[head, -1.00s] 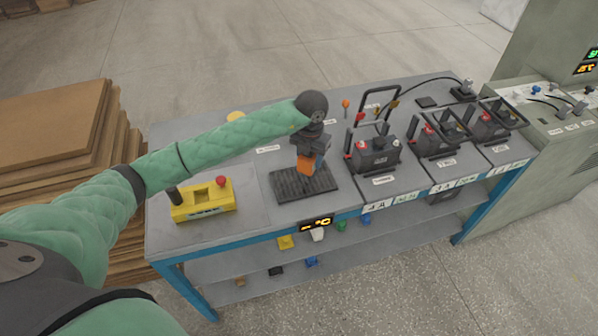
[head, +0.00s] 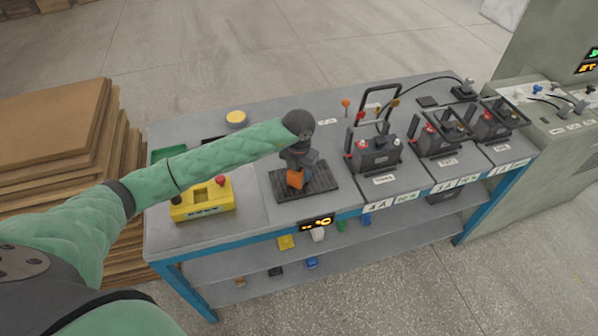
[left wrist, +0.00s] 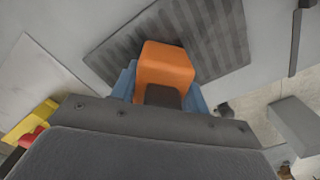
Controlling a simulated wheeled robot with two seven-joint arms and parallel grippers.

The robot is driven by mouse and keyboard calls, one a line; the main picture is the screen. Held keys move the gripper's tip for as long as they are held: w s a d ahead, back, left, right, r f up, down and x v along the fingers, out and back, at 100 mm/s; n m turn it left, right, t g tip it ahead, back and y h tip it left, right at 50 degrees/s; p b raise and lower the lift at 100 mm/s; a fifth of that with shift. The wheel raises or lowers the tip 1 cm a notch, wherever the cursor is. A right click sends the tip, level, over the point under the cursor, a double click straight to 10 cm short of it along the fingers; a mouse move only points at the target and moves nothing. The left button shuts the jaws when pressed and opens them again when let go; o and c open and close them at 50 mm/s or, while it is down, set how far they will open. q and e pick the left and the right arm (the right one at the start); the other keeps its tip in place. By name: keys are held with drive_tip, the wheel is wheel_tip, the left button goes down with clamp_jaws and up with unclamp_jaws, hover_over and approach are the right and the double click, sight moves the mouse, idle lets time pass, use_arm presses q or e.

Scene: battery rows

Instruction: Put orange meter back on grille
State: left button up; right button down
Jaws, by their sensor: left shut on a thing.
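The orange meter (head: 296,179) is held in my left gripper (head: 299,170), over the dark ribbed grille (head: 322,185) on the bench. In the left wrist view the meter (left wrist: 166,64) shows orange with a dark face, between bluish fingers (left wrist: 124,82). The grille (left wrist: 215,35) lies behind it there. My left gripper is shut on the meter. I cannot tell whether the meter's underside touches the grille. My right gripper is in neither view.
Batteries with handles (head: 374,152) stand in a row right of the grille. A yellow box with a red button (head: 203,200) stands to the left. A green tray (head: 166,153) and a yellow disc (head: 236,118) lie behind. A lower shelf (head: 262,262) holds small coloured items.

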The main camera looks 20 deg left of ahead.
use_arm(q)
drive_tip(key=shift+f, duration=0.15)
drive_tip(key=o, duration=1.2)
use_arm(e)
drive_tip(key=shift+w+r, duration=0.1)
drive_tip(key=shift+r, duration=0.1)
use_arm(q)
drive_tip(key=shift+r, duration=0.4)
drive_tip(key=shift+r+b, duration=0.3)
wheel_tip(320, 180, up, 10)
drive_tip(key=b, duration=0.4)
drive_tip(key=shift+r, duration=0.45)
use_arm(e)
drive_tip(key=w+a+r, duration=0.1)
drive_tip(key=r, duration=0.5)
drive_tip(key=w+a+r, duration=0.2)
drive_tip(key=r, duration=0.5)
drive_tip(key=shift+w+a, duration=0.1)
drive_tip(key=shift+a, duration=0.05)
